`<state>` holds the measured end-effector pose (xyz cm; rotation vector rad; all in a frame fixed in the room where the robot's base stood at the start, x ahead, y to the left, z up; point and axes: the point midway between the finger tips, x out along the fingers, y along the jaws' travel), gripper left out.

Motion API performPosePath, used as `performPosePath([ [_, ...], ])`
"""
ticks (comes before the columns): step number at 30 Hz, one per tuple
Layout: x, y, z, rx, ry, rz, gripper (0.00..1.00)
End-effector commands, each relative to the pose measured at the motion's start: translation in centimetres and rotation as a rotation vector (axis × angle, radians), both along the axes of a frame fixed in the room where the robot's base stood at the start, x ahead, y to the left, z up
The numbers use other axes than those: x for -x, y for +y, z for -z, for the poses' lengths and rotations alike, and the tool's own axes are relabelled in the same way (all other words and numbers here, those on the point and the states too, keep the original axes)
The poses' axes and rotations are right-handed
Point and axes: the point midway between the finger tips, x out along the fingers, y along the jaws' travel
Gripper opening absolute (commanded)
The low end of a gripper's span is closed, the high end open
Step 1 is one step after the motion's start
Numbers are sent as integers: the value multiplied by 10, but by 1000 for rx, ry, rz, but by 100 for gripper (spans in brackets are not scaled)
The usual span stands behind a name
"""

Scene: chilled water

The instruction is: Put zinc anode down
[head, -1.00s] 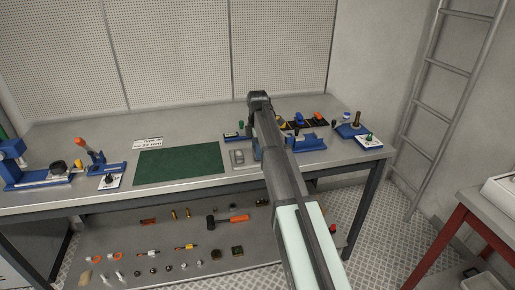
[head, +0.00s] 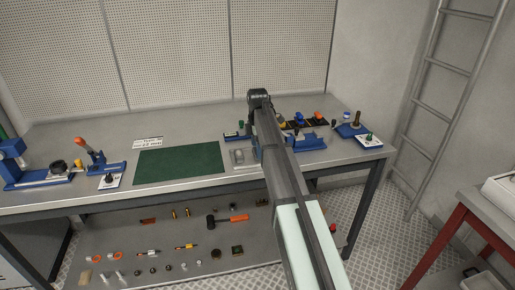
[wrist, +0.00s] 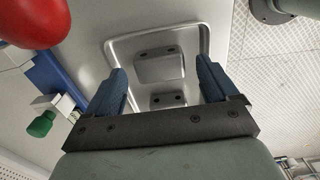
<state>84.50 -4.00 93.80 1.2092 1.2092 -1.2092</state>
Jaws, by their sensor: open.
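A pale grey metal tray (wrist: 117,48) lies beneath my gripper in the wrist view. In it are two grey blocks with dark holes, which look like zinc anodes: one (wrist: 158,70) near the tray's middle and one (wrist: 166,101) closer to my gripper. My gripper (wrist: 160,67) is open, its blue fingers on either side of the blocks with visible gaps. I cannot tell its height above them. The tray (head: 235,164) also shows in the head view, right of the green mat, partly hidden by my arm.
The green mat (head: 180,164) is bare. Blue fixtures (head: 307,141) stand right of my arm. In the wrist view, a red rounded thing (wrist: 32,22) and a green knob (wrist: 42,124) are at left. Several tools lie on the lower shelf (head: 110,237).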

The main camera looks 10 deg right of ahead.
Motion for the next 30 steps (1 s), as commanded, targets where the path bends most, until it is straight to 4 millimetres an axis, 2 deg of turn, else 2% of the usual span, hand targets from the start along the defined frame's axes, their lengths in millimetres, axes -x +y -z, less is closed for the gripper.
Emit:
performPosePath([
  [12,-1,0,-73,0,-2,0,87],
  [18,-1,0,-100,0,-1,0,87],
  [24,0,0,-113,0,-1,0,87],
  [30,0,0,-114,0,0,0,87],
])
